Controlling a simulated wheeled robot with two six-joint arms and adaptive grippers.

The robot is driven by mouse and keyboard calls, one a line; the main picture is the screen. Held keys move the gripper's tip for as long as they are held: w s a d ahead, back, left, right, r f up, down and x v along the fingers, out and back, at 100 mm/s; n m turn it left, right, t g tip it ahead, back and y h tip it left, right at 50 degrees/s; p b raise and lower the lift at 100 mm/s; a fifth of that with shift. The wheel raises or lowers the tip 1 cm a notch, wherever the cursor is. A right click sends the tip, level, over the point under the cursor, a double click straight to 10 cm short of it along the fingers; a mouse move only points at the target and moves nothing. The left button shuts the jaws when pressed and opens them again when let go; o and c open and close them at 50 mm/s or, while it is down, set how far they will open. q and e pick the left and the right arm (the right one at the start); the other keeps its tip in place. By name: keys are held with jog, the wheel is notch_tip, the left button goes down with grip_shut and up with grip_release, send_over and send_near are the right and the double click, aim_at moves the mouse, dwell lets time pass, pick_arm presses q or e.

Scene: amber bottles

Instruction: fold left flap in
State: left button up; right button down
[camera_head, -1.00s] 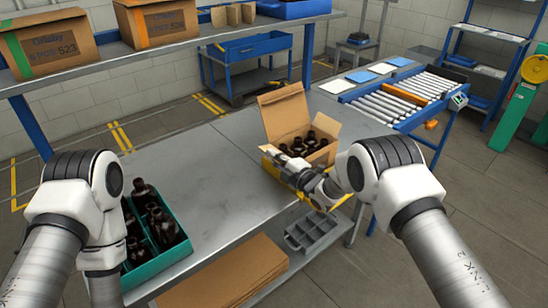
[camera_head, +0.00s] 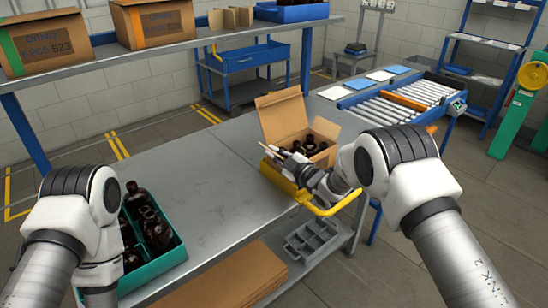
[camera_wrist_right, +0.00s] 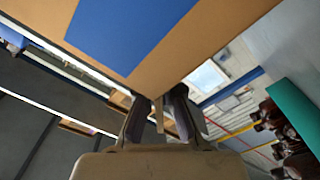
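The open carton (camera_head: 322,158) stands on the grey bench with several dark amber bottles (camera_head: 304,149) inside. Its back flap (camera_head: 283,114) stands upright; a right-hand flap (camera_head: 326,128) also stands up. The left flap is mostly hidden behind my right gripper. My right gripper (camera_head: 271,154) is at the carton's near left side, pointing left. In the right wrist view its two fingers (camera_wrist_right: 160,108) are apart, with a thin tan strip between them, possibly the flap edge; contact is unclear. A cardboard surface with a blue patch fills the top there. My left gripper is out of sight.
A teal crate (camera_head: 160,266) of bottles sits at the bench's left. A roller conveyor (camera_head: 400,101) lies behind right. Grey tray (camera_head: 311,240) and flat cardboard (camera_head: 232,275) lie below. The bench middle is clear.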

dwell(0.3)
jog(key=c, duration=1.3)
grip_release()
jog(key=shift+c, duration=0.2)
jog(key=v, duration=1.2)
